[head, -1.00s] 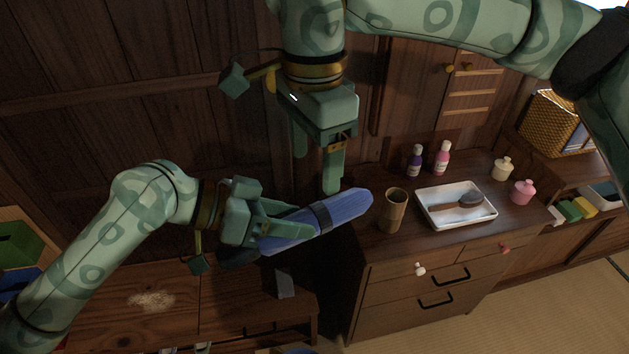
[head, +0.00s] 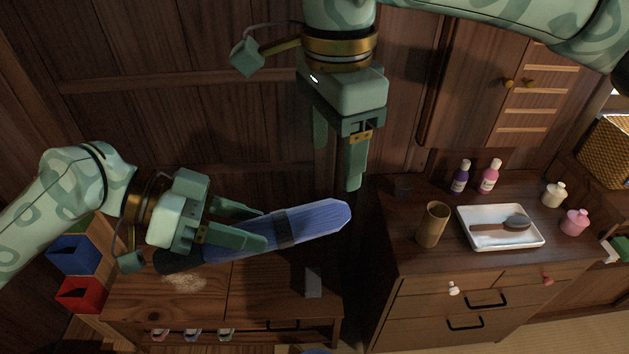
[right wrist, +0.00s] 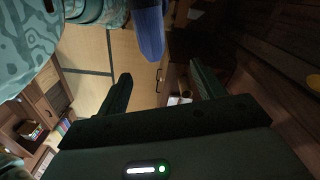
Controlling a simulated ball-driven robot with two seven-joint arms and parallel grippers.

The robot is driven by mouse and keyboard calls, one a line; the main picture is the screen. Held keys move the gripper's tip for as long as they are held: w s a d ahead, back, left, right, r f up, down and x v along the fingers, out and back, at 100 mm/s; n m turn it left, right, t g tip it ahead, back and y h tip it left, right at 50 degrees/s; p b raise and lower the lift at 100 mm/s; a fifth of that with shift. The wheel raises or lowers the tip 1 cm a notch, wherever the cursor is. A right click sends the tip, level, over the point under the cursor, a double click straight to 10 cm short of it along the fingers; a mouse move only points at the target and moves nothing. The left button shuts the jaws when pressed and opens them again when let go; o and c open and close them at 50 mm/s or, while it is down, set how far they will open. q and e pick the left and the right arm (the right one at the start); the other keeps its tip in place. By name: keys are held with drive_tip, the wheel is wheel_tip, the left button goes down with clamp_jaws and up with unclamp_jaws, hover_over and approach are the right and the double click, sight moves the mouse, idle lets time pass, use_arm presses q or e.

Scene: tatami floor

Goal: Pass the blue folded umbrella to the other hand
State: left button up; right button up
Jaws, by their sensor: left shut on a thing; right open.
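The blue folded umbrella (head: 315,220) is held roughly level, with a dark strap around its middle and a dark end near my left gripper. My left gripper (head: 262,226) is shut on the umbrella toward its left part, and the blue end sticks out to the right. My right gripper (head: 336,165) points down, open and empty, above and apart from the umbrella's blue end. In the right wrist view, the umbrella's blue end (right wrist: 150,32) shows at the top, beyond the open fingers of my right gripper (right wrist: 160,85).
A dark wooden chest (head: 400,262) at right bears a brown cup (head: 432,225), a white tray (head: 500,238) with a brush, two bottles and small jars. A low wooden table (head: 130,300) stands below the umbrella. Red and blue bins (head: 82,293) are at left.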

use_arm(q)
drive_tip(key=shift+a, duration=0.2)
use_arm(e)
drive_tip(key=r, duration=0.1)
hover_over(294, 212)
drive_tip(key=shift+a, duration=0.1)
drive_tip(key=shift+a+f+m, duration=0.1)
drive_tip(key=shift+f+m, duration=0.05)
drive_tip(key=shift+m, duration=0.35)
use_arm(q)
drive_tip(key=shift+d, duration=0.1)
use_arm(e)
drive_tip(key=f, duration=1.1)
drive_tip(key=shift+d+f, duration=0.2)
drive_tip(key=shift+f, duration=0.05)
drive_tip(key=c, duration=1.2)
use_arm(q)
drive_tip(key=o, duration=1.4)
